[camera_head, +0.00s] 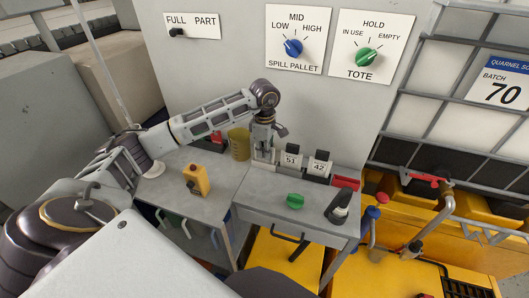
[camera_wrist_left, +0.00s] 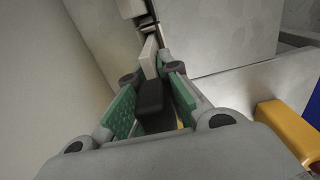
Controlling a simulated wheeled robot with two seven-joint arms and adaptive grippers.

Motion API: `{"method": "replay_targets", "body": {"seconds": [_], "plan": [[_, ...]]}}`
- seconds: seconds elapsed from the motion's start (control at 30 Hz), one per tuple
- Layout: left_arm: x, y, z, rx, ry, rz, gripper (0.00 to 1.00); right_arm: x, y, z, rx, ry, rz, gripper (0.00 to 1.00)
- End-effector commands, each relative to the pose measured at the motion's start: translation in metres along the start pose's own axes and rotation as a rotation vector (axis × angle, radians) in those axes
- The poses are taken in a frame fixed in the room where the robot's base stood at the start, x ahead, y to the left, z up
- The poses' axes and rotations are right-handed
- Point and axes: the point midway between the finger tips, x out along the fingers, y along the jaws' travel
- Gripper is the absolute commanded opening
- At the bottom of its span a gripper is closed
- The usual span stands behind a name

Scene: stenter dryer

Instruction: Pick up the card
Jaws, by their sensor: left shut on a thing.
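My left gripper (camera_head: 264,150) points down at the back of the grey table, left of two white number cards with black tops, 51 (camera_head: 291,161) and 42 (camera_head: 318,168). In the left wrist view its green-padded fingers (camera_wrist_left: 151,82) are shut on a dark block (camera_wrist_left: 150,96), which seems to be the black top of a card. A pale, thin part (camera_wrist_left: 149,55) shows just beyond it. The gripper hides most of this card in the head view, so its number cannot be read. My right gripper is not in view.
A yellow cup (camera_head: 239,144) stands left of the gripper and a yellow device (camera_head: 196,180) nearer the front. A green knob (camera_head: 295,201), a dark-and-white item (camera_head: 338,209) and a red tray (camera_head: 346,183) are to the right. A panel (camera_head: 240,60) rises behind.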

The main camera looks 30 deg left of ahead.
Motion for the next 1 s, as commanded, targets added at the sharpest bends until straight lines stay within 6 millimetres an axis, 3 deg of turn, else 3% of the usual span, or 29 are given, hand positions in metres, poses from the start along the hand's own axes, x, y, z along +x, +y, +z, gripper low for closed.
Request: {"method": "replay_targets", "body": {"seconds": [0.27,0.7,1.0], "plan": [[-0.015,0.001,0.0,0.0,0.0,0.003,0.0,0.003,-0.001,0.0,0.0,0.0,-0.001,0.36],[-0.069,0.001,0.0,0.0,-0.001,0.003,0.0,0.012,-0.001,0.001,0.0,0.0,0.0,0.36],[-0.095,0.0,0.0,0.0,-0.001,0.001,0.0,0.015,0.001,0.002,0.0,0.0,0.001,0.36]]}}
